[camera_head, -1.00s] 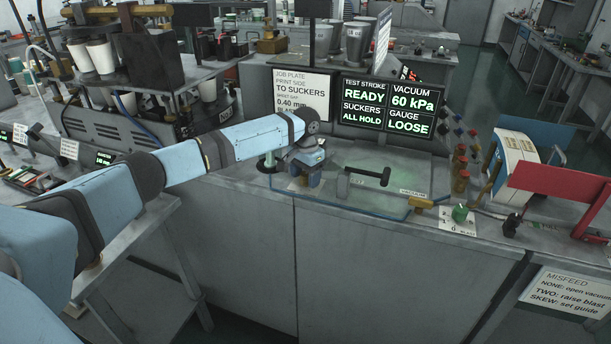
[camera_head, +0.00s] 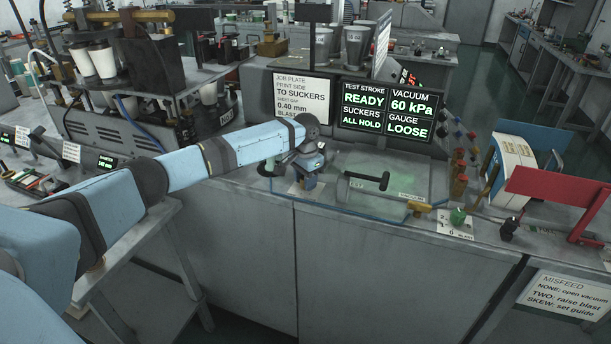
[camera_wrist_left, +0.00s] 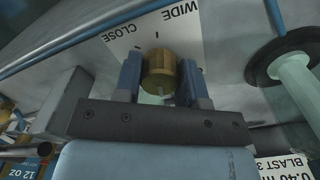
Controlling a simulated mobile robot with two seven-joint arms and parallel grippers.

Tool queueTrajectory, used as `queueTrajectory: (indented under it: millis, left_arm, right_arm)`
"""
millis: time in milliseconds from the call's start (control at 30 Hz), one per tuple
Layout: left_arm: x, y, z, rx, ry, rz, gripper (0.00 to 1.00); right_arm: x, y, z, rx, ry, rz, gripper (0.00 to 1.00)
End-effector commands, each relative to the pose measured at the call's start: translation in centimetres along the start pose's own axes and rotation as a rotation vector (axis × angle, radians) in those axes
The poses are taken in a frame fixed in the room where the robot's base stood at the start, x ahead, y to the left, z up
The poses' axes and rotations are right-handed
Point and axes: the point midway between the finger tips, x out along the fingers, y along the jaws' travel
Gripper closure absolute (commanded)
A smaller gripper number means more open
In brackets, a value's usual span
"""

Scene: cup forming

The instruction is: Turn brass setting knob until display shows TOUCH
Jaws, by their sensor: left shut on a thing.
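The brass setting knob (camera_wrist_left: 160,72) sits between the two blue fingers of my left gripper (camera_wrist_left: 160,80) in the left wrist view. The fingers are shut on it. A white plate (camera_wrist_left: 150,35) behind the knob carries the words CLOSE and WIDE, with tick marks. In the head view my left gripper (camera_head: 305,180) points down at the bench beside the green-lit plate, and the knob is hidden there. The display (camera_head: 409,127) reads GAUGE LOOSE, VACUUM 60 kPa, SUCKERS ALL HOLD and TEST STROKE READY. My right gripper is not in view.
A black T-shaped handle (camera_head: 370,181) stands right of my gripper. A green knob (camera_head: 458,216) labelled BLAST is farther right. A job plate sign (camera_head: 301,97) stands behind my wrist. A dark round pad (camera_wrist_left: 282,58) on a pale post is close to the fingers.

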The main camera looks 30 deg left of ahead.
Motion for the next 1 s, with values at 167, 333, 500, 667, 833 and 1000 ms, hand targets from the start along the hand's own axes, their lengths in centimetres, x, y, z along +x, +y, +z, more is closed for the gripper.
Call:
queueTrajectory:
  millis: [167, 333, 500, 667, 833, 1000]
  left_arm:
    - [-0.6, 0.0, 0.0, 0.132, -0.001, 0.002, 0.86]
    - [-0.5, 0.0, 0.0, 0.27, 0.0, 0.002, 0.86]
    - [-0.3, 0.0, 0.0, 0.393, 0.001, 0.002, 0.86]
    - [-0.2, 0.0, -0.1, 0.484, 0.001, 0.002, 0.86]
    - [-0.2, -0.1, -0.1, 0.546, 0.001, 0.001, 0.86]
    - [-0.1, -0.1, -0.1, 0.575, 0.001, 0.0, 0.86]
  right_arm:
    - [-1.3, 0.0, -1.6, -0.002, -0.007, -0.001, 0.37]
    - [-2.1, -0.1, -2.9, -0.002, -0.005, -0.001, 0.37]
    - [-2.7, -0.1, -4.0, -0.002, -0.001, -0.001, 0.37]
    - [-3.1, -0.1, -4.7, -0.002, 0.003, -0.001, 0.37]
    - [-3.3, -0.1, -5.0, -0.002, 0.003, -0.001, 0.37]
    - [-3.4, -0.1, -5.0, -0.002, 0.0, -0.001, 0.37]
